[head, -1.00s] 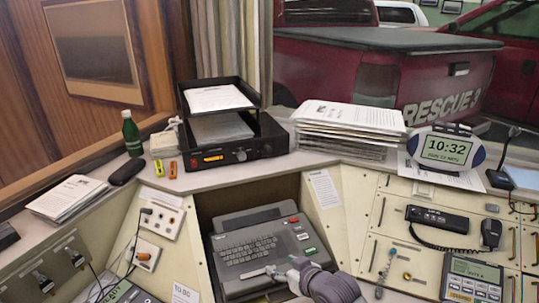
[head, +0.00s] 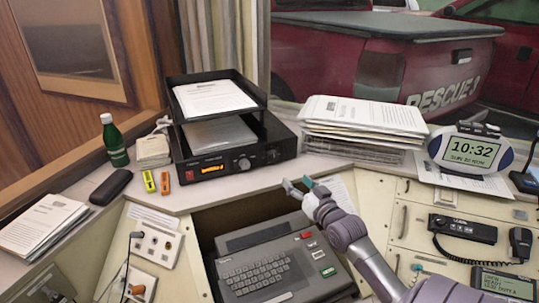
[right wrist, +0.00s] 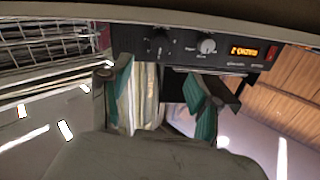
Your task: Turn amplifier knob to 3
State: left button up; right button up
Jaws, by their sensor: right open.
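The black amplifier (head: 226,172) stands on the ledge under a paper tray. Its front has a lit orange display (head: 212,168), a silver-rimmed knob (head: 243,164) and a darker knob (head: 271,156). Its panel appears upside down in the right wrist view (right wrist: 190,58), with the silver knob (right wrist: 207,46) and the dark knob (right wrist: 158,41). The knob scale is too small to read. My right gripper (head: 298,186) is open and empty, in front of and below the amplifier's right end, apart from the knobs. It also shows in the right wrist view (right wrist: 160,88). My left gripper is out of view.
A paper stack (head: 363,115) stands right of the amplifier. Left of it are a green bottle (head: 115,145), highlighters (head: 150,181) and a black case (head: 111,187). A keyboard unit (head: 265,265) sits in the recess below. The ledge before the amplifier is clear.

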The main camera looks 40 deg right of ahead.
jog(key=p, duration=0.1)
send_near(274, 158)
jog(key=w, duration=0.1)
jog(key=x, duration=0.4)
jog(key=shift+d+r, duration=0.1)
jog(key=shift+d, duration=0.1)
jog(key=shift+p+x, duration=0.35)
jog(key=shift+x, duration=0.75)
jog(key=shift+w, duration=0.35)
jog(key=shift+w+d, duration=0.1)
jog(key=shift+w, duration=0.15)
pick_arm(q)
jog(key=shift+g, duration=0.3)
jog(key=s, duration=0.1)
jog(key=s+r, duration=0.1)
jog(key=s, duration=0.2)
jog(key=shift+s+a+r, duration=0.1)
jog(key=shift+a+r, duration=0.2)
pick_arm(e)
jog(key=c, duration=1.2)
